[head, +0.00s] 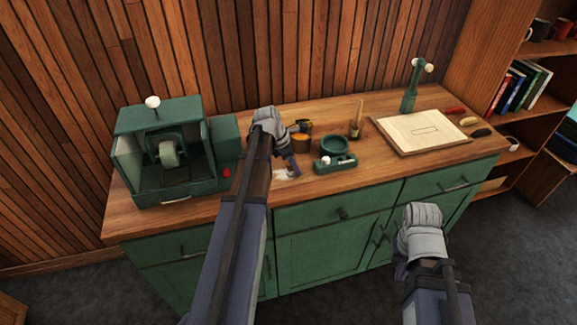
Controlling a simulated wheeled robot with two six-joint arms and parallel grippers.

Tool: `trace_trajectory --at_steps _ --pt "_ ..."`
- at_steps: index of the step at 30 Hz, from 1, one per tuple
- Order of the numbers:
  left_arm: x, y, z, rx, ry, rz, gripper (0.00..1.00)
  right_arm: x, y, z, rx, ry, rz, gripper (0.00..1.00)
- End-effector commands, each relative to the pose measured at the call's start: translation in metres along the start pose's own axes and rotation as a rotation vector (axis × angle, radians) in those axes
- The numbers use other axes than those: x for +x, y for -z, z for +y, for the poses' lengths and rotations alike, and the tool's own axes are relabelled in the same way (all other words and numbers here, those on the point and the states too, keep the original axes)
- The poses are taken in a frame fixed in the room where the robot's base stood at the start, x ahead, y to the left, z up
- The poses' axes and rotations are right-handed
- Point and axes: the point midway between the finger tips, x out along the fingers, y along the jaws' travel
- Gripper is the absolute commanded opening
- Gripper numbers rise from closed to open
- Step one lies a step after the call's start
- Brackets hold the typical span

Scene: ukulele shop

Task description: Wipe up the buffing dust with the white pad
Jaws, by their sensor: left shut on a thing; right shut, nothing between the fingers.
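My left gripper (294,171) reaches over the worktop and is shut, with its fingertips low near the front edge. A small pale patch (281,175) lies on the wood at the fingertips. It looks like the buffing dust and perhaps part of the white pad; at this size I cannot separate the two. The pad in the gripper is mostly hidden by the fingers. My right gripper (400,270) is shut and empty, in front of the green cabinet and below the worktop level.
A green buffing machine (168,150) stands on the left of the wooden worktop (240,187). Right of my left gripper are an amber jar (301,143), a green bowl (334,146), a green tool with a white knob (336,163), a brush (355,120) and a pale board (420,130).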

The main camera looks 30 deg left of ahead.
Motion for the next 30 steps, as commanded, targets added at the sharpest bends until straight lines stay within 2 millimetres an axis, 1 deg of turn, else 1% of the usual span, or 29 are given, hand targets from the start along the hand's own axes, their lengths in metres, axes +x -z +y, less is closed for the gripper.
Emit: trace_trajectory --at_steps 1,3,9,14,17,30 --pt "0.002 -0.004 0.0 0.002 0.0 -0.001 0.02 0.001 0.0 0.0 0.0 0.0 0.0 0.0" --pt "0.003 -0.006 0.0 0.002 0.0 -0.001 0.02 0.001 0.0 0.0 0.0 0.0 0.0 0.0" --pt "0.0 -0.008 0.0 0.001 0.0 -0.001 0.02 -0.002 0.0 0.0 0.0 0.0 0.0 0.0" --pt "0.001 -0.005 0.0 0.001 0.0 -0.001 0.02 -0.001 0.0 0.0 0.0 0.0 0.0 0.0" --pt "0.0 -0.001 0.0 0.0 0.0 0.0 0.02 -0.001 0.0 0.0 0.0 0.0 0.0 0.0" --pt "-0.011 0.032 0.0 0.0 -0.001 0.002 0.02 0.002 0.0 0.0 0.0 0.0 0.0 0.0"
